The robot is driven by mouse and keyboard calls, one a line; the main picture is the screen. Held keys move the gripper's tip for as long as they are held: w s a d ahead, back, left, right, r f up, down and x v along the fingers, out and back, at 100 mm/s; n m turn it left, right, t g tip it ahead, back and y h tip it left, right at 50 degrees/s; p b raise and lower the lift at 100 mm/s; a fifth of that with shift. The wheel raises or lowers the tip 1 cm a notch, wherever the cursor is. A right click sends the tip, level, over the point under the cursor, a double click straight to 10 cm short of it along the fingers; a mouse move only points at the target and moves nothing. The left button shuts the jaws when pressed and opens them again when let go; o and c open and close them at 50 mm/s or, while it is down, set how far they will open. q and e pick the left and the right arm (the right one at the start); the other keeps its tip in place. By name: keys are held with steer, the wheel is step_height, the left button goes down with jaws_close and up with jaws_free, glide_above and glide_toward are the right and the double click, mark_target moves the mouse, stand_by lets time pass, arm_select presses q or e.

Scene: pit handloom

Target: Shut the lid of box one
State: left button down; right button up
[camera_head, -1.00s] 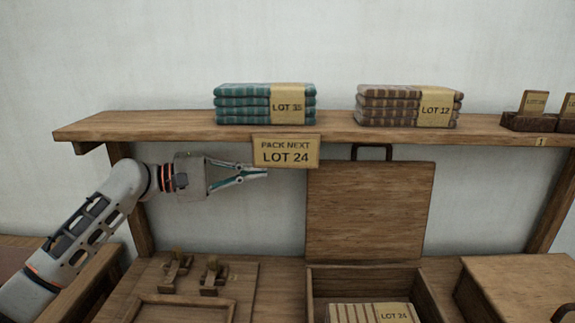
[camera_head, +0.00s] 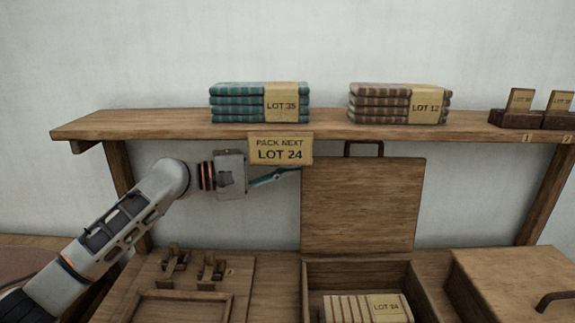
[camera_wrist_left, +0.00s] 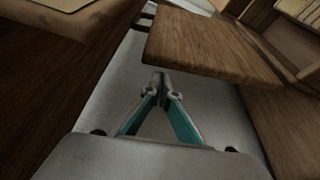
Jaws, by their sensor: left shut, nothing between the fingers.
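The open wooden box (camera_head: 308,290) stands at the lower middle of the head view, with a striped cloth bundle (camera_head: 350,308) marked LOT 24 inside. Its lid (camera_head: 362,205) stands upright at the back, with a dark handle (camera_head: 364,146) on its top edge. The lid also shows in the left wrist view (camera_wrist_left: 205,48). My left gripper (camera_head: 298,170) is shut and empty, its tips at the lid's upper left edge. In the left wrist view the shut fingertips (camera_wrist_left: 160,78) lie close to the lid's edge; I cannot tell whether they touch. My right gripper is out of view.
A shelf (camera_head: 200,130) above holds two folded cloth stacks and small tagged blocks. A PACK NEXT LOT 24 sign (camera_head: 280,149) hangs just above my left gripper. A closed box (camera_head: 510,275) stands at right. A tray with wooden fittings (camera_head: 190,290) lies at left.

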arm_select(q)
steer(key=shift+s, duration=0.3)
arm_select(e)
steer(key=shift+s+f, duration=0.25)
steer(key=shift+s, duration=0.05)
arm_select(q)
steer(key=s+f+m+h+b, duration=0.1)
steer(key=s+f+m+b, duration=0.2)
steer(key=s, duration=0.8)
steer(key=s+f+m+h+b, duration=0.1)
steer(key=s+f+m+b, duration=0.2)
steer(key=s, duration=0.8)
steer(key=shift+s+f+m+h, duration=0.25)
steer(key=shift+f+m+h, duration=0.05)
steer(key=shift+f+m, duration=0.65)
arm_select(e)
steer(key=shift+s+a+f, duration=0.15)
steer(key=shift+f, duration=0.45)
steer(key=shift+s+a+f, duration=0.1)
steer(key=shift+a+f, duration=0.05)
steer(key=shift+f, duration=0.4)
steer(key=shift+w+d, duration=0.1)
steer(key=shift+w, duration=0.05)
